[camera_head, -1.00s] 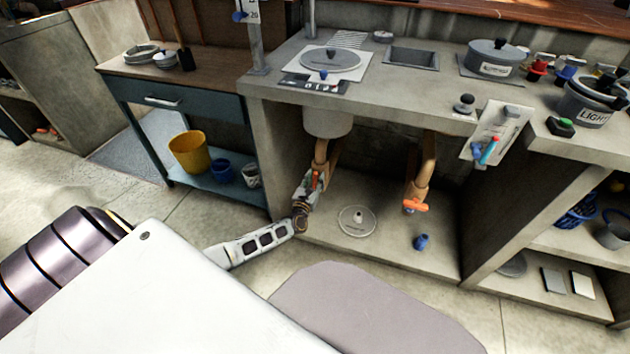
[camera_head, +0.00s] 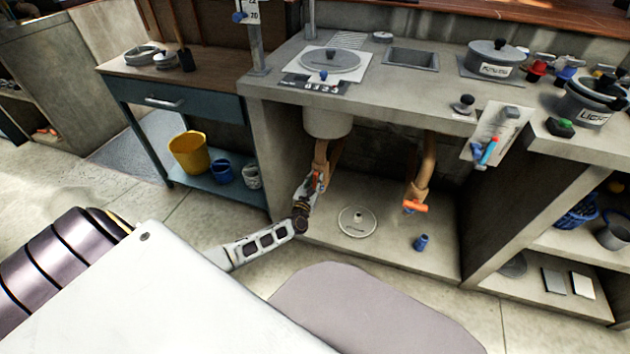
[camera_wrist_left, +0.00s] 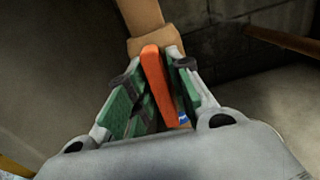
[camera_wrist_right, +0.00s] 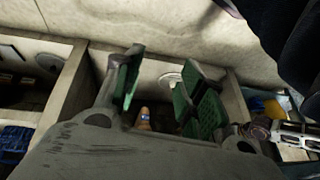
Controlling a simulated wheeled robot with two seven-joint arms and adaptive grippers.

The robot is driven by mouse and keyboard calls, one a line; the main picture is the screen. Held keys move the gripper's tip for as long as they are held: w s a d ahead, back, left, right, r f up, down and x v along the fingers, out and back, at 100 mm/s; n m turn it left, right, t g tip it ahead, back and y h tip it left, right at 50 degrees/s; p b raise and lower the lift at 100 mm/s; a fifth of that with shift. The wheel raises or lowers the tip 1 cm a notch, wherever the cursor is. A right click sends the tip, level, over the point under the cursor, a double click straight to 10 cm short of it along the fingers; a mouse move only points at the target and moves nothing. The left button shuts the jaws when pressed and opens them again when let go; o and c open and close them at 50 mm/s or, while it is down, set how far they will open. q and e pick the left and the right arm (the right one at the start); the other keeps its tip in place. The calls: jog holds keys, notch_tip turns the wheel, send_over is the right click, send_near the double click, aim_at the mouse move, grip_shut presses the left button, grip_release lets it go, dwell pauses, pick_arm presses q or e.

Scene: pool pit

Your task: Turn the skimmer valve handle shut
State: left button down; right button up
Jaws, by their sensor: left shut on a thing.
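An orange valve handle (camera_wrist_left: 160,85) sits on a tan pipe (camera_wrist_left: 142,15) in the left wrist view. In the head view this is the left pipe (camera_head: 321,150) under the counter, and the handle there is mostly hidden by my gripper. My left gripper (camera_wrist_left: 157,76) is shut on the handle, its green pads on either side of it. A second orange handle (camera_head: 415,206) is on the right pipe (camera_head: 428,158), standing crosswise to that pipe, with nothing touching it. My right gripper (camera_wrist_right: 160,78) is open and empty; the head view does not show it.
A pale round lid (camera_head: 357,222) and a small blue object (camera_head: 421,243) lie on the bay floor. Concrete side walls (camera_head: 262,150) bound the bay. A blue cart (camera_head: 190,108) with buckets stands left. The floor in front is largely clear.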

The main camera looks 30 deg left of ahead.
jog(key=shift+s, duration=0.1)
pick_arm(q)
jog(key=m, duration=0.2)
jog(key=shift+d+m, duration=0.1)
jog(key=shift+m, duration=0.3)
jog(key=m, duration=0.3)
jog(key=shift+d+f, duration=0.1)
jog(key=m, duration=0.3)
jog(key=shift+d, duration=0.1)
jog(key=m, duration=0.2)
jog(key=shift+w+f+m+p, duration=0.1)
jog(key=shift+f+m+p, duration=0.05)
jog(key=shift+m+p, duration=0.25)
jog(key=shift+d+f+m+p, duration=0.15)
jog(key=shift+m+p, duration=0.35)
jog(key=shift+m, duration=2.4)
pick_arm(e)
jog(key=shift+g+h, duration=0.3)
jog(key=shift+w+v, duration=0.15)
jog(key=shift+v, duration=0.95)
jog(key=shift+w+v, duration=0.2)
jog(key=shift+v, duration=0.85)
pick_arm(q)
jog(key=shift+f, duration=0.1)
pick_arm(e)
jog(key=shift+d, duration=0.1)
